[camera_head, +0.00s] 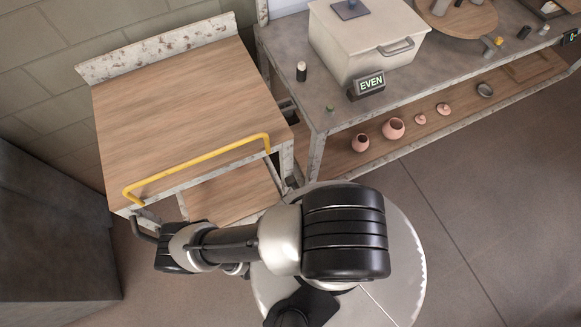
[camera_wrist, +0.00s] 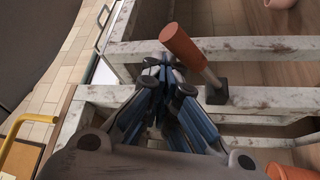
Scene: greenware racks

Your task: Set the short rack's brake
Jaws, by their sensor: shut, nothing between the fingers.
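The short rack (camera_head: 180,110) has a wooden top, a worn white frame and a yellow push bar (camera_head: 200,160) along its near side. In the wrist view its yellow bar (camera_wrist: 22,128) shows at the left. A lever with an orange-red grip (camera_wrist: 183,47) leans up and left from a dark pivot block (camera_wrist: 215,94) beside worn white rails. I take it for the brake lever. My gripper (camera_wrist: 166,82) is shut and empty, its fingertips just left of and below the grip. I cannot tell whether they touch it. In the head view my arm hides the gripper.
A grey workbench (camera_head: 290,65) with a lidded box (camera_head: 365,45) and an "EVEN" display (camera_head: 366,85) stands right of the rack. Pink pots (camera_head: 393,128) sit on its lower shelf (camera_head: 440,110). A dark cabinet (camera_head: 50,230) is at the left. The right floor is clear.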

